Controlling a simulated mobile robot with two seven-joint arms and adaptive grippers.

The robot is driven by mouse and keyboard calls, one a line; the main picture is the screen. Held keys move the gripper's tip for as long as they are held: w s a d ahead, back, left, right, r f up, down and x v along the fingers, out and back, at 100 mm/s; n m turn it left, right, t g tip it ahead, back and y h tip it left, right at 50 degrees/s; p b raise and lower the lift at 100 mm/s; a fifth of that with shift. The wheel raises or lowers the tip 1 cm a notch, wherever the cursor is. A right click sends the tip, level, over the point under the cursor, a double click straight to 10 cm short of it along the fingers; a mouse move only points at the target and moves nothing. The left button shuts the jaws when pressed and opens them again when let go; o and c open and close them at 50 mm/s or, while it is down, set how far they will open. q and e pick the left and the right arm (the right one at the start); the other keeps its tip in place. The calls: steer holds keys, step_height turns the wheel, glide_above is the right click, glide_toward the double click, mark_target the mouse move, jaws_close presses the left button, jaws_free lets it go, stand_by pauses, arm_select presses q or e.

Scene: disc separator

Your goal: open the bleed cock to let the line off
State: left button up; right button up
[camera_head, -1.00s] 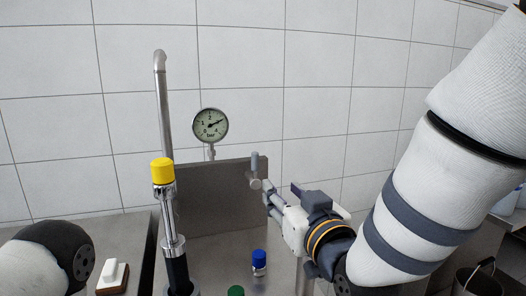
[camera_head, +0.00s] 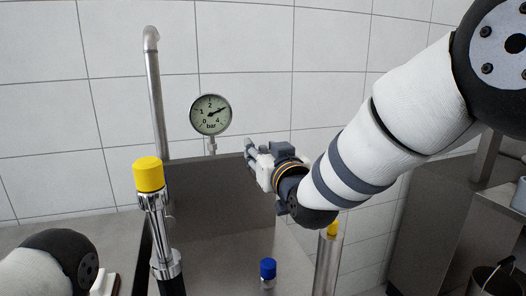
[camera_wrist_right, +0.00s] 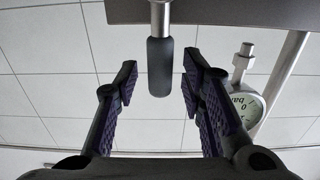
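The bleed cock's grey handle (camera_wrist_right: 160,66) shows in the right wrist view as a dark grip on a metal stem. My right gripper (camera_wrist_right: 157,85) is open, with one finger on each side of the handle and a visible gap on both sides. In the head view my right gripper (camera_head: 250,153) is in front of the grey panel's upper right edge, and the cock is mostly hidden there. The pressure gauge (camera_head: 210,114) has its needle between 2 and 4 bar. It also shows in the wrist view (camera_wrist_right: 247,107). My left gripper is out of view.
A yellow-capped metal column (camera_head: 149,175) stands at the left, beside a bent pipe (camera_head: 154,90). A blue-capped bottle (camera_head: 267,271) stands on the steel surface. Another yellow-topped post (camera_head: 327,255) is below my right arm. A bucket (camera_head: 492,282) is at the lower right.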

steer(key=shift+r, duration=0.1)
jaws_close()
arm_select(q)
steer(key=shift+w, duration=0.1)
arm_select(e)
steer(key=shift+w+d+m, duration=0.1)
steer(key=shift+d+m, duration=0.35)
steer(key=shift+m, duration=0.25)
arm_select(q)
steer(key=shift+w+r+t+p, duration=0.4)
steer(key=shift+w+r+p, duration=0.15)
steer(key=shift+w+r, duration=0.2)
arm_select(e)
steer(key=shift+w+d+f+m, duration=0.25)
steer(key=shift+d+m, duration=0.3)
steer(key=shift+m, duration=0.4)
steer(key=shift+w+d+f+m, duration=0.1)
steer(key=shift+d+f+m, duration=0.2)
steer(key=shift+d+m, duration=0.45)
steer(key=shift+w+d+f+m, duration=0.25)
steer(key=shift+d+m, duration=0.1)
steer(key=shift+m, duration=0.75)
